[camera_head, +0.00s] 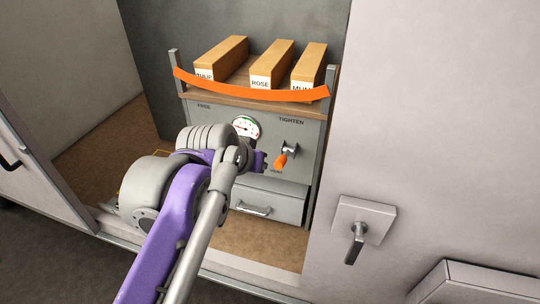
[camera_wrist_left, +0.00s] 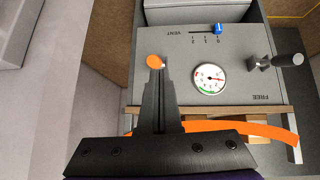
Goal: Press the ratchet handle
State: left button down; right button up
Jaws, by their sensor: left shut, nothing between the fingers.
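The ratchet handle (camera_head: 281,160) has an orange grip on a dark metal mount, at the right of the grey panel (camera_head: 300,150) under the word TIGHTEN. In the left wrist view its round orange end (camera_wrist_left: 154,61) shows right at the fingertips. My left gripper (camera_wrist_left: 157,68) is shut and empty, with its tips at that orange end; I cannot tell whether they touch. In the head view my arm hides the fingers. My right gripper is not in view.
An orange strap (camera_head: 252,93) runs across three labelled boxes (camera_head: 270,65) on the shelf above. A drawer (camera_head: 270,199) is below the panel.

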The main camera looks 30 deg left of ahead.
pick_arm(q)
jog(key=w+a+r+n+g+h+p, duration=0.1)
jog(key=w+a+r+g+p, duration=0.1)
jog(key=w+r, duration=0.6)
jog(key=shift+a+r+g+h, duration=0.3)
jog(key=shift+r+g, duration=0.45)
jog(key=shift+g, duration=0.05)
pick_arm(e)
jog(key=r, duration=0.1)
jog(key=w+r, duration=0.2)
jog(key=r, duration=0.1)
pick_arm(q)
send_over(281, 155)
jog(key=a, duration=0.1)
notch_tip(281, 155, down, 9)
jog(key=shift+s+a+r, duration=0.1)
jog(key=shift+a, duration=0.05)
jog(key=f, duration=0.2)
jog(key=shift+s+d+f, duration=0.25)
jog(key=shift+d+f, duration=0.05)
jog(key=shift+s+d+f, duration=0.25)
jog(key=shift+s+f, duration=0.05)
jog(key=shift+f, duration=0.4)
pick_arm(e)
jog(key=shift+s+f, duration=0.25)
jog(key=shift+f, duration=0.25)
